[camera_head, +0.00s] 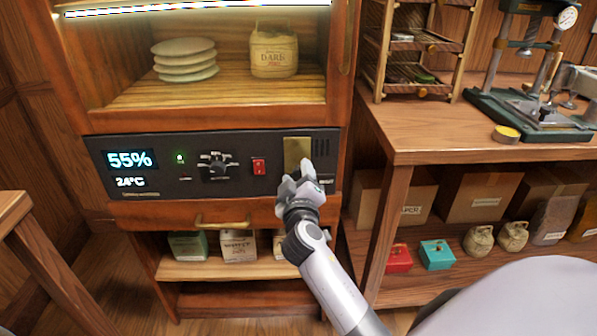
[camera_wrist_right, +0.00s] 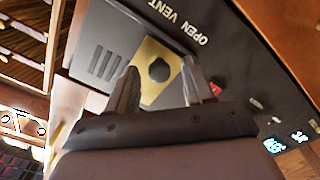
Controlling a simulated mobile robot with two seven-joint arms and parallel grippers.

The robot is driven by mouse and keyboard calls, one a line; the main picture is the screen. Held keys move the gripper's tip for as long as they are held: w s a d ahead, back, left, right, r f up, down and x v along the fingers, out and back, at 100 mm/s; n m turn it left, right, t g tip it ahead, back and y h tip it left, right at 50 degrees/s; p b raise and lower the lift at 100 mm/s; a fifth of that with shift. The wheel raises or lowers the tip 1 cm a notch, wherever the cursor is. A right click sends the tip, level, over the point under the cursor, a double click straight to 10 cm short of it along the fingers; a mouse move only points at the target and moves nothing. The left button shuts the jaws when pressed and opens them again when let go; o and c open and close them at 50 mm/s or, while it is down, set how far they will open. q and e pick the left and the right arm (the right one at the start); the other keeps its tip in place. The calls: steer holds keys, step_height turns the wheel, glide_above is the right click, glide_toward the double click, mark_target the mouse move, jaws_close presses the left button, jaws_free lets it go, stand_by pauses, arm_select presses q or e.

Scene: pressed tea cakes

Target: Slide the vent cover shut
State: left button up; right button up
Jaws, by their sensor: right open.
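The vent cover (camera_head: 297,149) is a brass plate on the right part of the dark control panel. In the right wrist view the vent cover (camera_wrist_right: 149,88) carries a round dark knob (camera_wrist_right: 159,69). Dark vent slots (camera_head: 322,146) show uncovered to the right of the plate; they also show in the wrist view (camera_wrist_right: 104,64). My right gripper (camera_head: 297,174) is in front of the plate's lower part, open and empty. In the wrist view its fingers lie on either side of the knob; contact is not clear. My left gripper is not in view.
The panel (camera_head: 142,187) has a lit display, a dial (camera_head: 216,165) and a red switch (camera_head: 259,166). Below is a drawer with a brass handle (camera_head: 222,222). A wooden bench (camera_head: 425,135) stands right.

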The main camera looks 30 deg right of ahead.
steer(key=shift+c, duration=0.3)
jaws_close()
steer(key=shift+s+d+p, duration=0.2)
steer(key=shift+s+d, duration=0.3)
steer(key=shift+d, duration=0.3)
steer(key=shift+s+d+p, duration=0.15)
steer(key=shift+s+d, duration=0.3)
steer(key=shift+d, duration=0.4)
steer(key=shift+s+d+p, duration=0.2)
steer(key=shift+s+d, duration=0.3)
steer(key=shift+d, duration=0.3)
steer(key=shift+o, duration=0.3)
jaws_free()
steer(key=shift+d, duration=0.1)
steer(key=shift+s, duration=0.1)
